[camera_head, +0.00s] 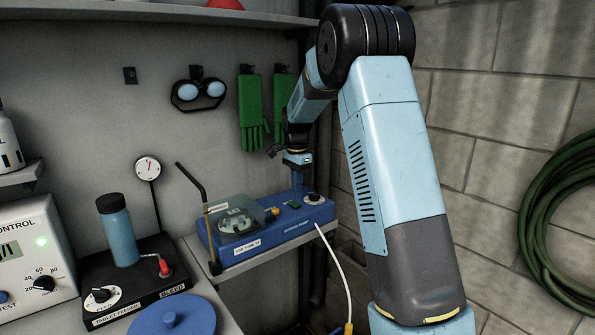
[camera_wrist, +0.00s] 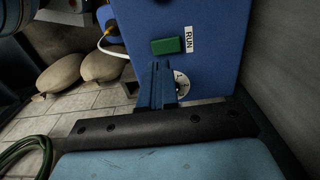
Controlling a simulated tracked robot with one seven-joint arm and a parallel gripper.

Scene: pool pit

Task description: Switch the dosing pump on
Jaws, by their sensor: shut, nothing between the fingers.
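The dosing pump is a blue box (camera_head: 262,236) on a shelf along the wall, with a clear round pump head on its left part. A green switch (camera_head: 293,204) sits on its top, and shows beside a RUN label in the wrist view (camera_wrist: 168,46). I cannot tell which way the switch is set. A dial knob (camera_head: 314,198) is right of it; in the wrist view the dial (camera_wrist: 182,86) is partly behind my fingers. My gripper (camera_head: 298,188) points down over the pump's right part. Its blue fingers (camera_wrist: 157,64) are shut and empty, close beside the switch; contact cannot be told.
A bent dark tube (camera_head: 190,183) rises at the pump's front left. A white hose (camera_head: 337,262) hangs from its right end. Green gloves (camera_head: 251,110) and goggles hang behind. A tablet feeder with a blue bottle (camera_head: 118,235) stands left. A block wall is close on the right.

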